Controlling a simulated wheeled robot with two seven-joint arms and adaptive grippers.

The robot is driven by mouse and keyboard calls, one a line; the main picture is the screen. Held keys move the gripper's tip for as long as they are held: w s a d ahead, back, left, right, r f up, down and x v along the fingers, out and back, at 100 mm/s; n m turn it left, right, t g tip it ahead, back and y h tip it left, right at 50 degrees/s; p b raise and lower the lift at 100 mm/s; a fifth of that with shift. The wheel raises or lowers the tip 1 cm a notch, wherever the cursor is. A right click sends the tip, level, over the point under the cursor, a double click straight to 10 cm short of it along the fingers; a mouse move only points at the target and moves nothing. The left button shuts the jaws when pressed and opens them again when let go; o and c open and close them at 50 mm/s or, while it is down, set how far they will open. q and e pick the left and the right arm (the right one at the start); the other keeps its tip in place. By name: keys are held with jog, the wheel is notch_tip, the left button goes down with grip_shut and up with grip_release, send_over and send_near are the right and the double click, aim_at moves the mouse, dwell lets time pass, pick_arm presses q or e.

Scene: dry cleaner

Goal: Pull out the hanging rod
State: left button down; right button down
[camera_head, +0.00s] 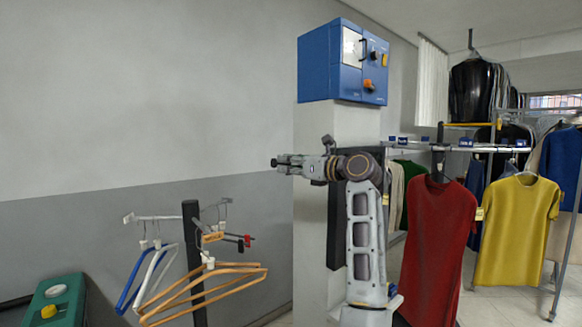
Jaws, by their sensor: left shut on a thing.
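A blue control box (325,68) is on a white pillar above my arm. A dark stand (192,270) with wooden (190,297) and plastic hangers is at lower left. A red shirt (437,240) and a yellow shirt (515,230) hang at right. A green case (52,300) is at bottom left.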

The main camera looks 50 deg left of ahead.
pick_arm(q)
jog(key=c, duration=1.5)
grip_release()
jog(key=shift+w, duration=0.25)
jog(key=shift+o, duration=0.2)
jog(key=w+d, duration=0.1)
jog(key=d, duration=1.1)
jog(key=shift+w, duration=0.2)
